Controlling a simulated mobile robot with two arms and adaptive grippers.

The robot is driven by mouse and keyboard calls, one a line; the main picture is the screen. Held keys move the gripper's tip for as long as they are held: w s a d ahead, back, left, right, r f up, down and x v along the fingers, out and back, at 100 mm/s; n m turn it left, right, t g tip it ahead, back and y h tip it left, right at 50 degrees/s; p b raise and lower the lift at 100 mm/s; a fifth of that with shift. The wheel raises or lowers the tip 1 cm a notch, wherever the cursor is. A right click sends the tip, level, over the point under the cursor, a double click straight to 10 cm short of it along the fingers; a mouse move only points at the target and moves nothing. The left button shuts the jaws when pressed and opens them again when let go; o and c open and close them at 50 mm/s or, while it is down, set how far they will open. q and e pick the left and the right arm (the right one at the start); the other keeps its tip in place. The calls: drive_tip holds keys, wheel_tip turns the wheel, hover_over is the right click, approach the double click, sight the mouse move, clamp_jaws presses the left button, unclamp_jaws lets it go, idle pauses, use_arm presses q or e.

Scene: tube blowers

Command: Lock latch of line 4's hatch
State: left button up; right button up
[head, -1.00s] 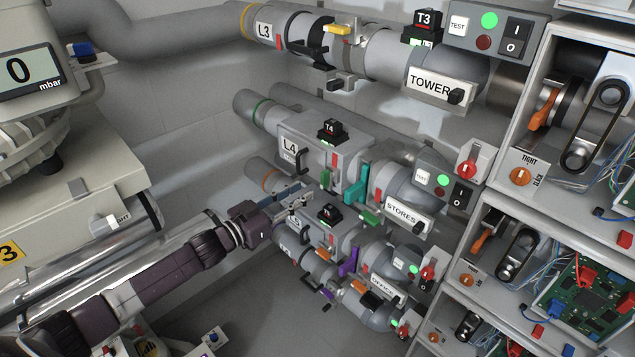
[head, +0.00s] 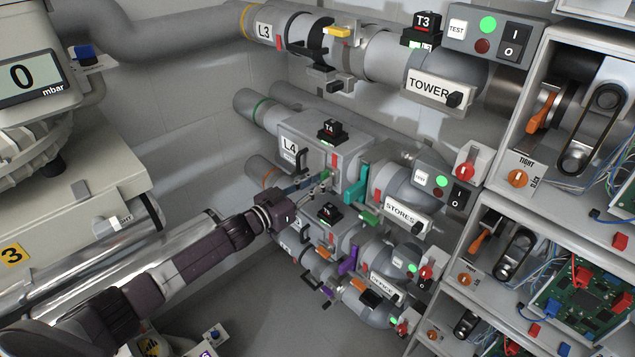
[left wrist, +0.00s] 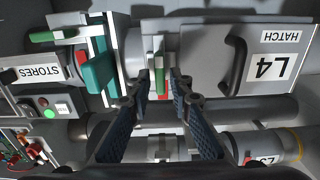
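Line 4's hatch (left wrist: 210,58), labelled L4 with a dark handle (left wrist: 236,65), fills the upper right of the left wrist view, upside down. It also shows in the head view (head: 297,133). A small green latch (left wrist: 159,70) with a red strip (left wrist: 162,89) stands at the hatch's edge. My left gripper (left wrist: 162,78) is open, with its two dark fingers spread on either side of the latch. I cannot tell whether they touch it. In the head view the left gripper (head: 320,188) is just below the hatch, and its fingers partly hide the latch area. My right gripper is not in view.
Line 3's pipe (head: 310,38) runs above. A lower pipe unit (head: 320,238) sits close under the gripper. Shelves (head: 530,190) stand at the right.

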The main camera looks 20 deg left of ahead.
use_arm(q)
clamp_jaws()
drive_tip(key=shift+m, duration=0.4)
drive_tip(key=shift+s+d+f+m+b, duration=0.15)
drive_tip(key=shift+m+b, duration=1.55)
drive_tip(key=shift+m, duration=2.55)
drive_tip(key=shift+w+d+f+m+b, duration=0.15)
drive_tip(key=shift+m+b, duration=1.5)
drive_tip(key=shift+m, duration=2.6)
drive_tip(key=shift+s+a, duration=0.1)
